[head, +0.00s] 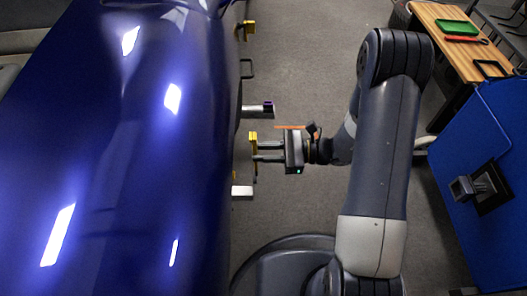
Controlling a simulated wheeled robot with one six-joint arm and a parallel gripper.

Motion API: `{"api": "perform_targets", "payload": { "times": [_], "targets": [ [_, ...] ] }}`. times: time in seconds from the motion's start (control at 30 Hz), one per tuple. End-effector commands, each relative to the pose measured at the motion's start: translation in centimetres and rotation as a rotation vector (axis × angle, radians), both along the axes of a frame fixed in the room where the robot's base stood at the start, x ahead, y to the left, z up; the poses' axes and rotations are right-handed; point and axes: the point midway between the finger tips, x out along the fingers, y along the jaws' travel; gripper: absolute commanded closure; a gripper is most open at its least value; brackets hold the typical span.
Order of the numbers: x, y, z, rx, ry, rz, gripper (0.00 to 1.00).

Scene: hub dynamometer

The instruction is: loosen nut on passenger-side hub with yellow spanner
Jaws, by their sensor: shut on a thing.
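My gripper (258,151) is in the middle of the head view, pointing left at the side of the blue car body. Its two fingers are shut on a yellow piece (253,139), which looks like the yellow spanner. The piece stands close beside the edge of the car body. The passenger-side hub and its nut cannot be made out, and I cannot tell whether the spanner is on a nut.
The glossy blue car body (120,130) fills the left. A grey bar with a dark end (258,109) and a white block (242,191) stick out near my gripper. Grey floor lies between.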

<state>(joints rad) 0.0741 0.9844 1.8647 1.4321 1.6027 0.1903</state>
Motion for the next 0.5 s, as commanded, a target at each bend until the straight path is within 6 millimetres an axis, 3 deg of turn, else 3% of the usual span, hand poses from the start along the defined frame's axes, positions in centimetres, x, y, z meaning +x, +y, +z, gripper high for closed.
{"api": "perform_targets", "payload": {
  "times": [0.5],
  "targets": [
    [-0.1, 3.3, 0.1, 0.011, 0.000, -0.009, 1.00]
  ]
}}
